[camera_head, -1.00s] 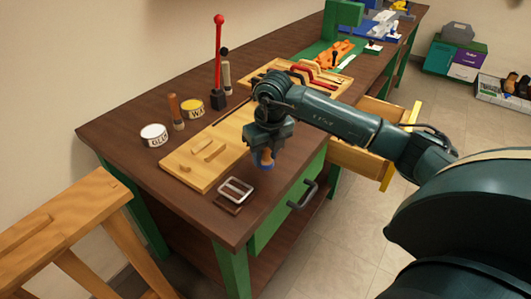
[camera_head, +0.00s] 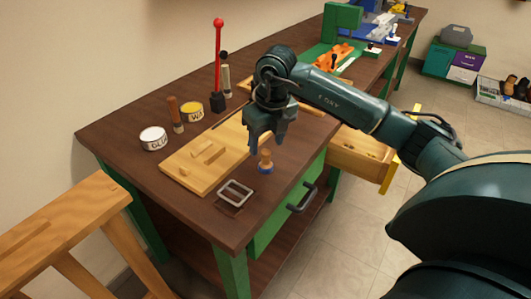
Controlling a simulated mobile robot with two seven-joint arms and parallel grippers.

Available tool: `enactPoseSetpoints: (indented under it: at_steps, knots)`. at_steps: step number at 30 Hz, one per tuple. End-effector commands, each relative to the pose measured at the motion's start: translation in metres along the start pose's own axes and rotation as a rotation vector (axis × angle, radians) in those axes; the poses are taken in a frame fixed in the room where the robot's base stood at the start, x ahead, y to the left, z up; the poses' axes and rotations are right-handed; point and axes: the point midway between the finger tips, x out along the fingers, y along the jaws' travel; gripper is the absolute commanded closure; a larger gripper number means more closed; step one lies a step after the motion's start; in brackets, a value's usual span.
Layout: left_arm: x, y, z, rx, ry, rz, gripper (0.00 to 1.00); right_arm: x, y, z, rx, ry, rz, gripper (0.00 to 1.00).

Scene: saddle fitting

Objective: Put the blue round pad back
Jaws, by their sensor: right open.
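The blue round pad (camera_head: 265,169) is the base of a small tool with a wooden knob handle (camera_head: 265,156). It stands upright on the brown workbench, just right of the wooden board, near the front edge. My right gripper (camera_head: 265,138) is above it, fingers pointing down, open and apart from the handle as far as I can see. My left gripper is not in view.
The wooden board (camera_head: 193,177) with raised blocks lies left of the pad. A metal buckle frame (camera_head: 236,192) lies in front. Glue (camera_head: 153,138) and wax (camera_head: 192,110) tins stand behind. An open drawer (camera_head: 358,160) juts out at right.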

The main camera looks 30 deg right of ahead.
Motion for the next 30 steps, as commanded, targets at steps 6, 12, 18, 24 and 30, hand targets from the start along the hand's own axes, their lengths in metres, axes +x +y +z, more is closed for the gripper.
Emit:
enactPoseSetpoints:
  at_steps: [6, 12, 18, 24, 30]
  knots:
    - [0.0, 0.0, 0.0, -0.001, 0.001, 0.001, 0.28, -0.043, 0.0, 0.001, 0.0, -0.002, 0.0, 0.45]
    - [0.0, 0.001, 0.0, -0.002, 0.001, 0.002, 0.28, -0.06, 0.0, 0.0, 0.0, -0.001, 0.001, 0.45]
    - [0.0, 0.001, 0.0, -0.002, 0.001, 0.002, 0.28, -0.062, 0.0, 0.0, 0.0, 0.002, 0.001, 0.45]
    - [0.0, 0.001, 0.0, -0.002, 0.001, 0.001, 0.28, -0.061, 0.0, 0.0, 0.0, 0.001, 0.001, 0.45]
    - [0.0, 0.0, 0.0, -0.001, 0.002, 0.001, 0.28, -0.061, 0.0, 0.0, 0.0, 0.001, 0.001, 0.45]
